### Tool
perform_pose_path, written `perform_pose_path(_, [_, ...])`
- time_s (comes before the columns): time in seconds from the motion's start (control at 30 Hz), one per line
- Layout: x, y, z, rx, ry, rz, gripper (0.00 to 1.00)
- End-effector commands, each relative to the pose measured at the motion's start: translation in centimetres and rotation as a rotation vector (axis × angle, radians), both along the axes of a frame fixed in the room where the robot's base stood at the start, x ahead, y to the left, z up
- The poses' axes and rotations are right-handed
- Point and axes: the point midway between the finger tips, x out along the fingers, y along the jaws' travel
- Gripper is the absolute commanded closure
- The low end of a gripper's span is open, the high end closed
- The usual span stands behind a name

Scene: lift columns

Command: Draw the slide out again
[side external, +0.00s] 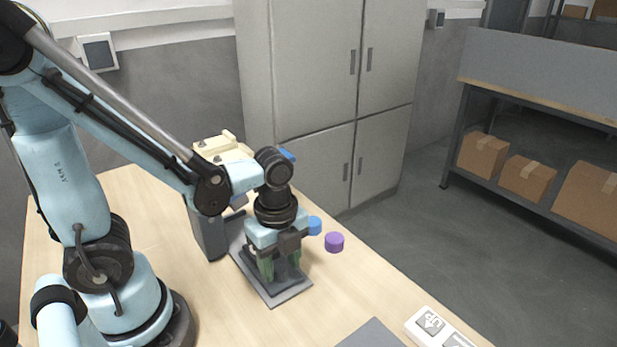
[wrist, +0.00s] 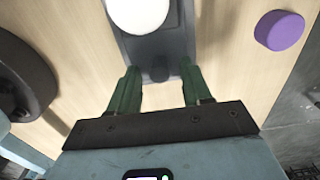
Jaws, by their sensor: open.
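The slide looks to be a dark grey piece with a small dark round knob (wrist: 159,74); in the wrist view it runs up out of frame. A flat grey base plate (side external: 285,294) lies beneath it on the table. My gripper (side external: 280,268) points down over this plate. In the wrist view its two green fingers (wrist: 160,70) are apart, one on each side of the knob, with visible gaps. I cannot tell whether the tips are level with the knob. A white round thing (wrist: 138,14) lies beyond the knob. My gripper hides much of the slide in the side view.
A purple cylinder (side external: 334,242) stands right of the plate, also in the wrist view (wrist: 279,30). A blue cylinder (side external: 314,226) is beside it. A dark grey housing (side external: 207,238) stands left. A white block with arrows (side external: 436,325) and a grey sheet (side external: 371,336) lie in front.

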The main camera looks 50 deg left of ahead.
Motion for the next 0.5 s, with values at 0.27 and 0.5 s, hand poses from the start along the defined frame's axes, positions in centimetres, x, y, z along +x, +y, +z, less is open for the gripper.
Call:
perform_pose_path(0.27, [-0.1,0.0,1.8,0.000,0.000,0.000,0.51])
perform_pose_path(0.5, [0.0,0.0,3.3,0.000,0.000,0.000,0.51])
